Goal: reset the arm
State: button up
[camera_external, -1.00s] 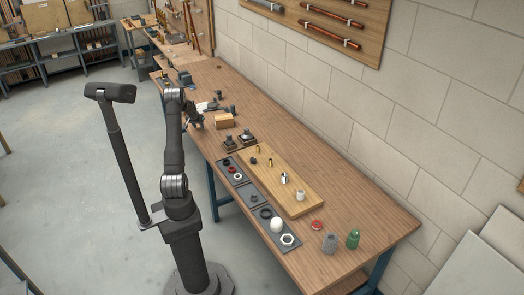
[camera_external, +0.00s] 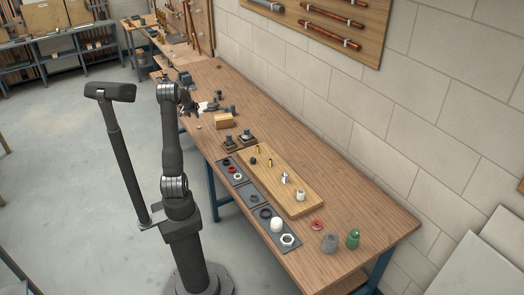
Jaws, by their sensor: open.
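My gripper (camera_external: 194,109) is at the end of my raised arm, over the left edge of the long wooden workbench (camera_external: 345,215). It is small in this view, and I see nothing held in it. My arm stands upright on its round base in front of the bench, with the wrist bent toward the bench.
A light wooden board (camera_external: 300,208) on the bench carries small brass and metal fittings. Dark trays (camera_external: 248,192) with rings and nuts lie along the front edge. A cardboard-coloured block (camera_external: 224,121) sits near my gripper.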

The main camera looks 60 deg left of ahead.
aim_at(199, 128)
dwell(0.3)
jog(key=x, duration=1.2)
jog(key=shift+s+d, duration=0.1)
jog(key=shift+s, duration=0.05)
jog(key=shift+r, duration=1.25)
jog(key=shift+f, duration=0.1)
